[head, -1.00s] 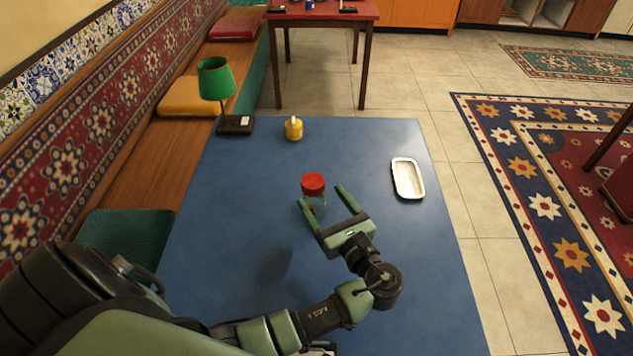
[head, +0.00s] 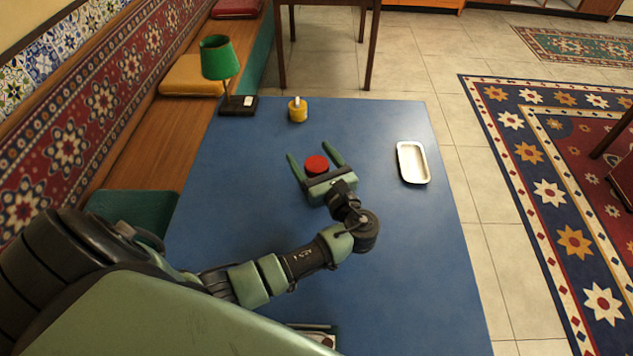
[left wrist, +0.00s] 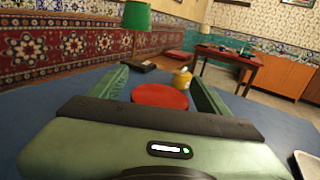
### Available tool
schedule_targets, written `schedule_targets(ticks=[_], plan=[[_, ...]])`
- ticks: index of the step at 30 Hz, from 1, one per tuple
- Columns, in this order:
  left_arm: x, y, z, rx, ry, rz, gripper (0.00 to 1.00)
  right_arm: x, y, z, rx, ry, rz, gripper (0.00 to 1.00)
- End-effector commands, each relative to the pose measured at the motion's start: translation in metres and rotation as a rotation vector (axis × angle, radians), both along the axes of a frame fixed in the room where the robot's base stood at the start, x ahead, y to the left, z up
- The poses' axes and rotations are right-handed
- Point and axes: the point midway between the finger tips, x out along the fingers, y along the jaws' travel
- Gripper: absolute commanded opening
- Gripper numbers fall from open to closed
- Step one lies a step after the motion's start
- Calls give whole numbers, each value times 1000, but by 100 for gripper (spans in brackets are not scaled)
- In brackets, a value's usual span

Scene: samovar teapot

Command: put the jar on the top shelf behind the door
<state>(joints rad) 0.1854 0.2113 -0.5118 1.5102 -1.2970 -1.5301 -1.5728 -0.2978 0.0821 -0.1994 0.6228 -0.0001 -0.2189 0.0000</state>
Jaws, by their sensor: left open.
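The jar (head: 317,165) stands on the blue table, and mostly its red lid shows. My left gripper (head: 312,153) is open, with one finger on each side of the jar. In the left wrist view the red lid of the jar (left wrist: 160,96) lies between the two green fingers of my left gripper (left wrist: 160,84), with gaps beside it. The jar's body is hidden behind my gripper's palm. No shelf with a door can be made out clearly.
A green lamp (head: 220,62) and a yellow pot (head: 298,110) stand at the table's far edge. A white tray (head: 412,162) lies at the right. The blue table (head: 390,250) is otherwise largely clear. A bench runs along the left wall.

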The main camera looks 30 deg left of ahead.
Motion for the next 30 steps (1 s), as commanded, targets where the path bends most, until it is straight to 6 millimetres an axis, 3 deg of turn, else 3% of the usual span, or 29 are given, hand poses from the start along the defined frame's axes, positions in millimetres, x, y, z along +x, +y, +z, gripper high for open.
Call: schedule_targets(ticks=[2, 3, 11, 23, 30], plan=[[0, 0, 0, 0, 0, 0, 77, 0, 1, 0, 2, 0, -1, 76], [0, 0, 0, 0, 0, 0, 71, 0, 2, 0, 2, 0, -1, 76], [0, -1, 0, 0, 0, 0, 0, -1, 4, 0, 5, 2, -2, 76], [0, -1, 4, 0, -2, 0, 0, -4, 3, 0, 4, 7, -1, 76], [0, -1, 37, -1, -8, 0, 0, -4, 3, 4, 4, 7, -1, 76]])
